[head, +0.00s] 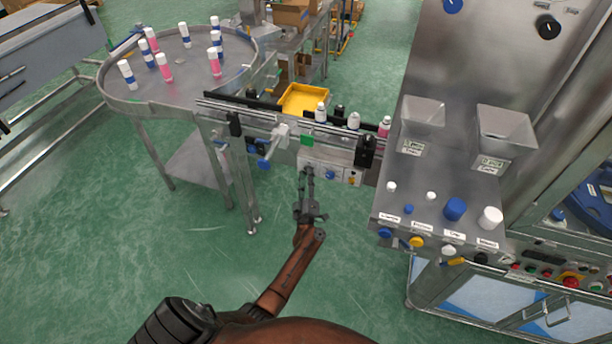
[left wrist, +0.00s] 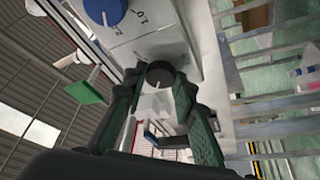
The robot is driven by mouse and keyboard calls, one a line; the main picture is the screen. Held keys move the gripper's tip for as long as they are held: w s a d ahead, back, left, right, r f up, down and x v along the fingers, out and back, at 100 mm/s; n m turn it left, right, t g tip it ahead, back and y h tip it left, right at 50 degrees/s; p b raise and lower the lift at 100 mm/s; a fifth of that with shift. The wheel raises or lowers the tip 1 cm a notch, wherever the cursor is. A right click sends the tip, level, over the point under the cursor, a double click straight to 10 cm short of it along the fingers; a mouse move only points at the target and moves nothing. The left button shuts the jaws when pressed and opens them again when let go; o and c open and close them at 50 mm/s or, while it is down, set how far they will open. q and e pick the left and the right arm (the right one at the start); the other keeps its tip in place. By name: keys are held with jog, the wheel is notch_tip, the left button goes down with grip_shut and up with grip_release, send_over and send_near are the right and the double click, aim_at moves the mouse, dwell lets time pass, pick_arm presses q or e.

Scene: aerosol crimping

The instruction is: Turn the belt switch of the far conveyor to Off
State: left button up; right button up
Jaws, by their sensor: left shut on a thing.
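A grey control box (head: 341,172) sits under the edge of the conveyor (head: 275,121) in the head view. It carries a blue dial (head: 330,174), which shows with printed numbers in the left wrist view (left wrist: 104,10). My left gripper (head: 307,176) is at the left end of this box. In the left wrist view its fingers (left wrist: 160,95) are shut around a round black switch knob (left wrist: 160,73). A pale pointer mark shows on the knob, but I cannot read its label or setting. My right gripper is in neither view.
A round steel table (head: 182,70) with several capped bottles stands at the back left. A yellow tray (head: 303,99) lies behind the conveyor. A steel machine with hoppers (head: 422,112) and knobs stands at right. Open green floor lies in front.

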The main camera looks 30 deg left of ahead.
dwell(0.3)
pick_arm(q)
jog(key=o, duration=1.2)
jog(key=shift+c, duration=0.2)
jog(key=v, duration=1.2)
